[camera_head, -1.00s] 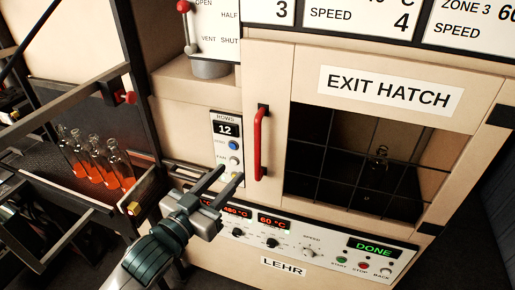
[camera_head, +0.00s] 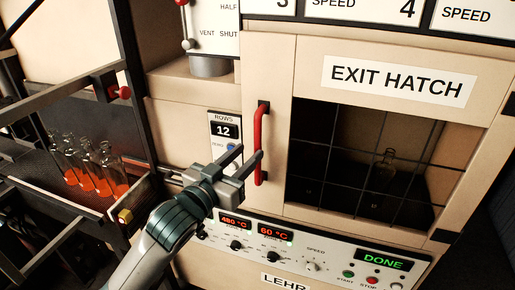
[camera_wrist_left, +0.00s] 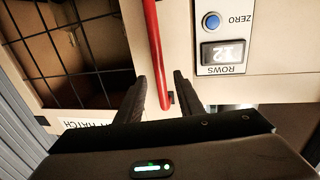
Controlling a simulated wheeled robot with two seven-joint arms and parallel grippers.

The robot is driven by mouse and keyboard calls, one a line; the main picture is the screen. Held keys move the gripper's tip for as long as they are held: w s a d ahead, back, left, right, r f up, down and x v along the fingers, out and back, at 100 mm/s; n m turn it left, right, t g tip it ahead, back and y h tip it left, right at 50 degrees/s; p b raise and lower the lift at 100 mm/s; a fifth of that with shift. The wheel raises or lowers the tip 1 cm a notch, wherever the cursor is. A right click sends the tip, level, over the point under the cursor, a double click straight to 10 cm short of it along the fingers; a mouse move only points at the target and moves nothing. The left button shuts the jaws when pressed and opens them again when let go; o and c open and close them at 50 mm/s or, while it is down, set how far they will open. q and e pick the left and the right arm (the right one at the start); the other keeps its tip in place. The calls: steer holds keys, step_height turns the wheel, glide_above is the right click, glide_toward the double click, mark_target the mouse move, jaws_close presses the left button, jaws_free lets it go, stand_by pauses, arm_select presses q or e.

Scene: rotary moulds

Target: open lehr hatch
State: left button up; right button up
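The lehr's exit hatch (camera_head: 300,75) is a beige door with a dark gridded window, and it looks closed. Its red vertical bar handle (camera_head: 262,125) is on the door's left side. My left gripper (camera_head: 249,152) is open at the handle's lower half, and one finger overlaps the handle in the head view. In the left wrist view the red handle (camera_wrist_left: 154,45) runs down between the two spread fingers (camera_wrist_left: 170,85). I cannot tell how deep it sits between them. My right gripper is not in view.
A control panel (camera_head: 325,262) reading DONE lies below the hatch. A rows counter (camera_head: 225,130) is left of the handle. Several glowing orange bottles (camera_head: 85,170) stand in a framed rack at left. A clear bottle (camera_head: 387,160) shows behind the window. A red-knobbed lever (camera_head: 184,20) stands above.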

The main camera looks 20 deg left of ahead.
mark_target(256, 146)
arm_select(q)
steer(key=p+x, duration=0.1)
steer(key=x, duration=0.3)
steer(key=shift+w+r, duration=0.15)
steer(key=shift+p+x, duration=0.35)
steer(key=shift+x, duration=0.55)
steer(key=shift+c, duration=0.7)
jaws_close()
